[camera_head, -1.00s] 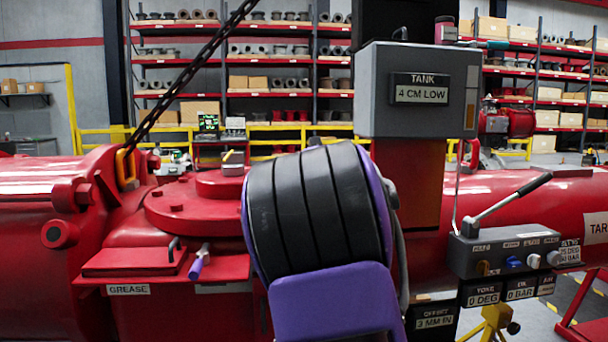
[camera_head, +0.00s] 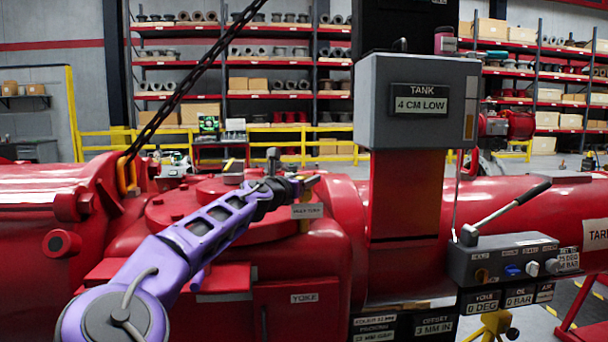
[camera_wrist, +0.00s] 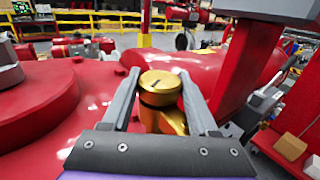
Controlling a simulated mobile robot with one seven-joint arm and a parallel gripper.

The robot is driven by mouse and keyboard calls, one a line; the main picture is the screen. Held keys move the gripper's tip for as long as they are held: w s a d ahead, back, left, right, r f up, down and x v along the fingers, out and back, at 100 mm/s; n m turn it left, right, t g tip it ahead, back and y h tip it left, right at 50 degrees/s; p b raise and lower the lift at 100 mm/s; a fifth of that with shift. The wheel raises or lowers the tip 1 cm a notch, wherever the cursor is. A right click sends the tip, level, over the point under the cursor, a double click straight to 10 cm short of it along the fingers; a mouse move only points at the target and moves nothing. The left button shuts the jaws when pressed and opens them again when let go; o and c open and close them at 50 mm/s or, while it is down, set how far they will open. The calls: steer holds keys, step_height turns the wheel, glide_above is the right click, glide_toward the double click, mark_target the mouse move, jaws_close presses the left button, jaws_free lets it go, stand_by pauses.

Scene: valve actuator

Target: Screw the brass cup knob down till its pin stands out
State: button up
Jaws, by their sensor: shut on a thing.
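The brass cup knob (camera_wrist: 160,88) stands in the middle of the wrist view, a round gold cap with a small dark mark on top. My gripper (camera_wrist: 159,80) has one finger on each side of it and is shut on it. No pin visibly rises above the cap. In the head view my gripper (camera_head: 303,184) is at the right end of my purple arm, above the red housing (camera_head: 340,205); the knob is mostly hidden there. The offset readout (camera_head: 434,328) says 3 MM IN.
The grey tank box (camera_head: 415,100) reads 4 CM LOW and stands on a column right of my gripper. A control box with a lever (camera_head: 510,255) is farther right. A chain (camera_head: 195,85) slants down at the left. A round red cover (camera_wrist: 40,105) lies left of the knob.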

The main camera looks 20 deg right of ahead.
steer(key=m+g+h+p, duration=0.1)
steer(key=g+p, duration=0.1)
steer(key=m+g+h+p, duration=0.1)
steer(key=m+g+p, duration=0.1)
steer(key=p, duration=0.1)
steer(key=shift+w+r+g+h, duration=0.1)
steer(key=shift+r+g+h, duration=0.2)
steer(key=shift+r+h, duration=0.1)
steer(key=shift+f+m+g+h+p, duration=0.2)
steer(key=shift+m+g+h+p, duration=0.15)
steer(key=shift+m+g+p, duration=0.8)
steer(key=shift+f+m+g+h+p, duration=0.2)
steer(key=shift+m+g+h+p, duration=0.2)
steer(key=shift+m+g, duration=0.8)
steer(key=shift+g, duration=0.65)
steer(key=o, duration=1.4)
steer(key=shift+d, duration=0.1)
steer(key=a, duration=1.1)
steer(key=s+a, duration=0.1)
steer(key=a, duration=0.5)
steer(key=shift+a, duration=0.2)
